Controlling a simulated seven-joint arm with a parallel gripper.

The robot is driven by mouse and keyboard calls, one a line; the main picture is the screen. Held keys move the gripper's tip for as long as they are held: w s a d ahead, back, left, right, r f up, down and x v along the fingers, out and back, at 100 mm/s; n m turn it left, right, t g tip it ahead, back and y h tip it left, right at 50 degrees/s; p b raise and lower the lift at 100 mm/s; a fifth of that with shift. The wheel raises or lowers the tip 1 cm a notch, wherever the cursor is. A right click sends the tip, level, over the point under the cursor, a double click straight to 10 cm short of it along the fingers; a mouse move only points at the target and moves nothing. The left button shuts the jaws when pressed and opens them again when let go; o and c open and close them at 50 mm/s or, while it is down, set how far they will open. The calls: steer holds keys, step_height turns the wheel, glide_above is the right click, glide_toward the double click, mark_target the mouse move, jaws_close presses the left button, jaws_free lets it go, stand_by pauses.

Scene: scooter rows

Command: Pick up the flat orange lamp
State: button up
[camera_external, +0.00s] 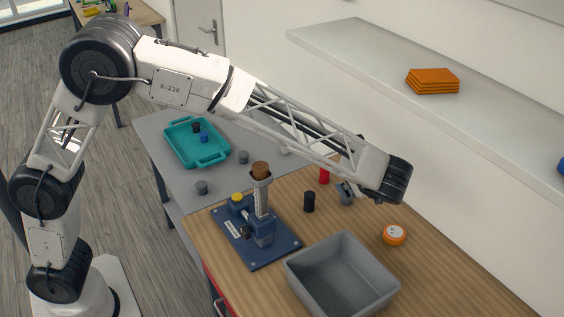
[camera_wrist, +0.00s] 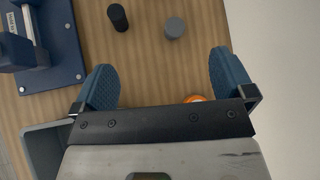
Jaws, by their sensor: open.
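The flat orange lamp (camera_external: 394,234) is a low round puck with a pale top. It lies on the wooden table, right of the grey bin and in front of my wrist in the external view. In the wrist view only a sliver of the lamp (camera_wrist: 194,98) shows; my gripper's dark crossbar hides the rest. My gripper (camera_wrist: 161,72) is open and empty, its blue fingers wide apart above the table. In the external view my gripper (camera_external: 347,190) is mostly hidden by the wrist.
A grey bin (camera_external: 342,238) and a blue stand (camera_external: 262,232) are on the table. A black cylinder (camera_wrist: 118,17) and a grey cylinder (camera_wrist: 175,27) stand beyond my fingers. A red cylinder (camera_external: 324,176) is nearby.

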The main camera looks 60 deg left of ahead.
mark_target(395, 232)
steer(key=w+d+f+m+t+y, duration=0.1)
steer(key=w+d+f, duration=0.1)
steer(key=d+f, duration=0.3)
steer(key=w+d+f+m+t+y, duration=0.1)
steer(key=w+d+f+m, duration=0.1)
steer(key=d+f, duration=0.3)
steer(key=w+d+f+m, duration=0.2)
steer(key=d+f, duration=0.3)
steer(key=d, duration=0.1)
steer(key=shift+w+d+f+t+y, duration=0.2)
steer(key=shift+w+d+t+y, duration=0.1)
steer(key=shift+w+t+y, duration=0.1)
steer(key=shift+x, duration=1.3)
steer(key=shift+x, duration=2.6)
steer(key=shift+s+a+r, duration=0.1)
steer(key=shift+s, duration=0.1)
steer(key=shift+c, duration=0.2)
